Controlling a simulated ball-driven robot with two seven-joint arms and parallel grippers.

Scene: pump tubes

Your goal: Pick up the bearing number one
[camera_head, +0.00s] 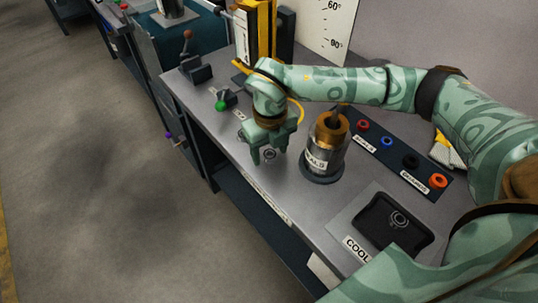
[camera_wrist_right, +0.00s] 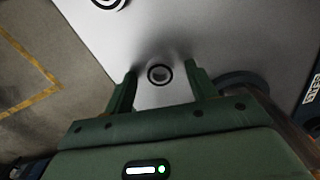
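A small dark ring-shaped bearing (camera_head: 269,155) lies flat on the grey workbench (camera_head: 228,148). My right gripper (camera_head: 268,152) points down above it, with its fingers apart. A second ring (camera_wrist_right: 107,2) is cut off by the top edge of that view. I cannot read a number on either ring. My left gripper is not in view.
A metal cylinder with a brass top (camera_head: 327,145) stands close right of my right gripper. Behind it a dark strip (camera_head: 396,158) holds several coloured rings. A black tray (camera_head: 393,221) lies at the front right. A green knob (camera_head: 221,105) and a lever (camera_head: 189,60) stand left.

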